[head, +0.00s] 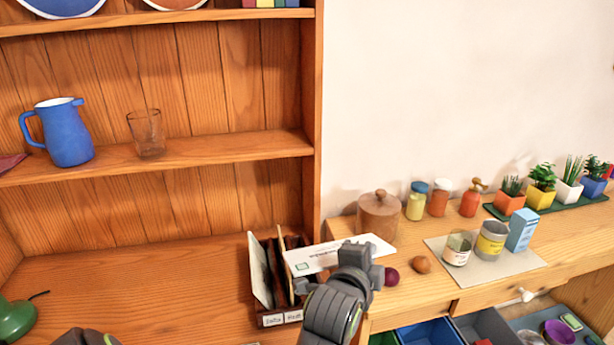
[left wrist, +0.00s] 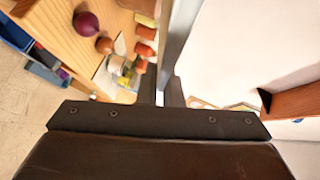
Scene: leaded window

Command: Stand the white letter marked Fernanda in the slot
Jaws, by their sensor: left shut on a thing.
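The white letter (head: 355,249) has a small green mark and dark writing too small for me to read with certainty. My left gripper (head: 352,262) is shut on it and holds it nearly flat, in the air over the right side of the dark letter rack (head: 272,292). In the left wrist view the fingers (left wrist: 168,92) are close together, with a pale strip that seems to be the letter seen nearly edge-on. The rack has upright dividers and small front labels. A pale letter (head: 260,272) stands in its left part. The letter and gripper hide its right part. My right gripper is out of view.
The cabinet's upright side panel (head: 313,110) rises just behind the letter. The cabinet surface left of the rack is mostly clear.

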